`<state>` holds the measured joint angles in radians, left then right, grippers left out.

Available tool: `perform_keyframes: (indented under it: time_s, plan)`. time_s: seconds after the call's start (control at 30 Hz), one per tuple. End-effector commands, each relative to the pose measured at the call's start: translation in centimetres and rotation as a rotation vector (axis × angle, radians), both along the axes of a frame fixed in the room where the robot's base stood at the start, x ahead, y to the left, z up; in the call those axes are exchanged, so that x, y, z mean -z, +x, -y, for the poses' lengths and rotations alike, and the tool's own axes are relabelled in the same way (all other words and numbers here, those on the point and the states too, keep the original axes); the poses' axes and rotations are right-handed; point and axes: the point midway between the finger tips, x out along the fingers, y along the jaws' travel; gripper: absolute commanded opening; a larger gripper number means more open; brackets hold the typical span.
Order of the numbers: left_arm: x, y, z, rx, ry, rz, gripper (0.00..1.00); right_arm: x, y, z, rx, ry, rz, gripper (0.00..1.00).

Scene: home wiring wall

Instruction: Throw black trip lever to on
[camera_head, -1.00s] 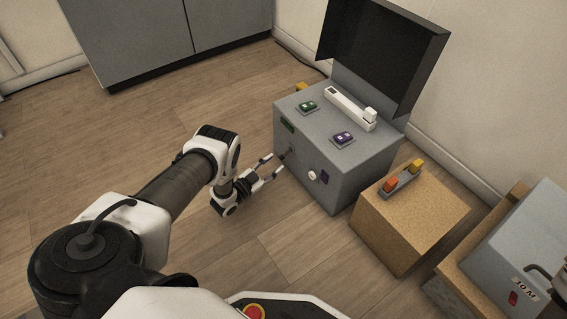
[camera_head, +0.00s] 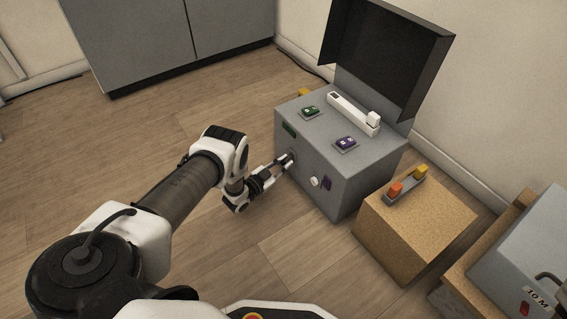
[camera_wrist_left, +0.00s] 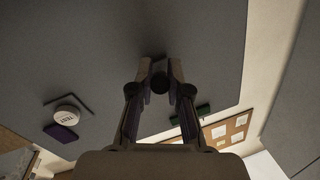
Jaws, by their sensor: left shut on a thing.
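The grey box (camera_head: 330,180) stands on the floor with its dark lid raised. My left gripper (camera_head: 288,160) is at the upper left of the box's front face, its fingers closed together there. In the left wrist view the fingertips (camera_wrist_left: 160,74) close around a small round black knob, the trip lever (camera_wrist_left: 160,84), against the grey face. The fingers mostly hide the lever in the head view, so its exact position is hard to tell. My right gripper is not in view.
On the same face are a white round knob (camera_head: 315,181), a purple part (camera_head: 327,184) and a green part (camera_head: 290,130). Green (camera_head: 310,111) and purple (camera_head: 346,143) switches and a white bar (camera_head: 352,111) sit on top. A cardboard box (camera_head: 390,235) stands close at right.

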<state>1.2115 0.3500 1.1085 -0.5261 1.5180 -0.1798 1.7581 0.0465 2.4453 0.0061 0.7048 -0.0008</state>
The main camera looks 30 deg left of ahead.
Motion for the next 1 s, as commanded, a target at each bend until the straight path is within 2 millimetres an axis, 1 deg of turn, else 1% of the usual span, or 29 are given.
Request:
perform_keyframes:
  time_s: [0.17, 0.37, 0.7, 0.83, 1.0]
  plan:
    - [-0.6, -0.1, 0.0, 0.000, 0.016, -0.039, 0.00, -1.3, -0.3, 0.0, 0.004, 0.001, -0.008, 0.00]
    - [-1.4, -0.2, -0.1, 0.000, 0.056, -0.137, 0.00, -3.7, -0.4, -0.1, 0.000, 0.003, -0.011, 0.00]
    - [-2.7, -0.4, -0.2, 0.000, 0.170, -0.410, 0.00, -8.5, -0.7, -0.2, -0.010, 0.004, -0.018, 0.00]
    - [-3.1, -0.3, -0.1, 0.001, 0.218, -0.522, 0.00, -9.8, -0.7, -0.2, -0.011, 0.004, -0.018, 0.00]
    - [-3.4, -0.2, -0.1, 0.002, 0.274, -0.658, 0.00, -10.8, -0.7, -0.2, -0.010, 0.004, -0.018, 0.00]
